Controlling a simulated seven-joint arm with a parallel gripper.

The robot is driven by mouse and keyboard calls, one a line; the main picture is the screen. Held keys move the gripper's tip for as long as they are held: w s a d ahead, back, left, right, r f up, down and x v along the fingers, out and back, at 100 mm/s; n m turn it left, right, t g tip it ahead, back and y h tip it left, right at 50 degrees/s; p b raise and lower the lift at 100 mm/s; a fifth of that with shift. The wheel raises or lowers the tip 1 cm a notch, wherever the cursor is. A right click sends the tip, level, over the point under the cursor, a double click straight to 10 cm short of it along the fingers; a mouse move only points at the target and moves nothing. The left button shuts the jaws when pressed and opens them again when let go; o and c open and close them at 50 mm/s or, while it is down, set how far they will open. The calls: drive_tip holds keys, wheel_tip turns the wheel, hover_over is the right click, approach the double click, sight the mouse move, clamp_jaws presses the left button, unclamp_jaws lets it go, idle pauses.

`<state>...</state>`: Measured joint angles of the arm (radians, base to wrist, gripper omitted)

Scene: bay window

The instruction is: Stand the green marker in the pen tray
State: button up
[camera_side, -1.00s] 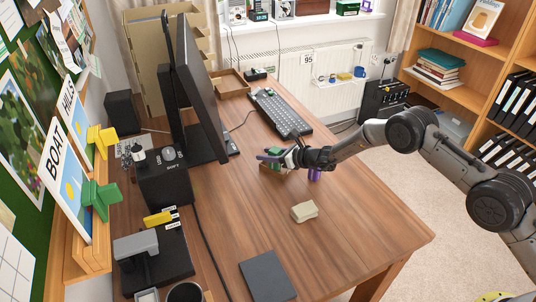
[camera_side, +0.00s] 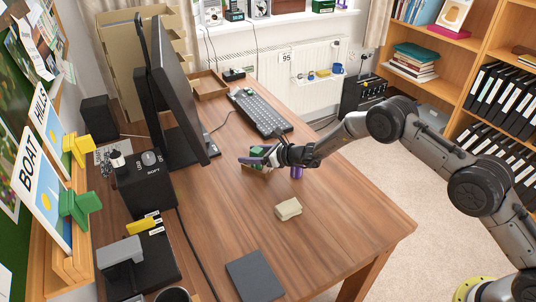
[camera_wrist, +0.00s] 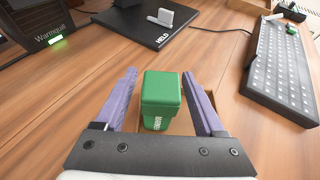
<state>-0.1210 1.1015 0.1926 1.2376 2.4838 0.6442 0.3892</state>
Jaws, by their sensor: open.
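The green marker (camera_wrist: 161,100) is a chunky green block with a wider cap and white lettering on its side. It is between the two purple fingers of my open gripper (camera_wrist: 163,97) in the wrist view, with gaps at both sides. A tan, shallow piece that looks like the pen tray (camera_wrist: 185,121) shows around its lower part. The marker looks upright, but its base is hidden. In the side view my gripper (camera_side: 258,157) is low over the desk, and the green marker (camera_side: 257,151) shows partly behind its fingers.
A purple cylinder (camera_side: 297,172) stands close beside my wrist. A pale block (camera_side: 288,209) and a dark flat pad (camera_side: 254,276) lie nearer the front. The keyboard (camera_side: 260,112) is behind, and the monitor (camera_side: 178,85) stands to the left. The desk's right front is clear.

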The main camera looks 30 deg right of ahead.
drive_tip(key=v, duration=1.1)
drive_tip(key=s+a+r+n+g+y, duration=0.1)
drive_tip(key=s+a+r+n+y, duration=0.1)
drive_tip(key=s+r+n, duration=0.35)
drive_tip(key=s+a+r+n+g+y, duration=0.2)
drive_tip(key=a+r+n, duration=0.1)
drive_tip(key=r, duration=0.6)
drive_tip(key=s+r+n+g, duration=0.3)
drive_tip(key=s+r+n, duration=0.5)
drive_tip(key=s, duration=0.5)
drive_tip(key=s+d+n+h, duration=0.5)
drive_tip(key=s+d, duration=0.3)
drive_tip(key=s, duration=0.4)
drive_tip(key=s+d+n+h, duration=0.5)
drive_tip(key=s+d+n, duration=0.3)
drive_tip(key=s, duration=0.5)
drive_tip(key=shift+s+d+h, duration=0.25)
drive_tip(key=shift+d+h, duration=0.05)
drive_tip(key=shift+d, duration=0.15)
drive_tip(key=shift+r+n, duration=0.15)
drive_tip(key=shift+n, duration=0.1)
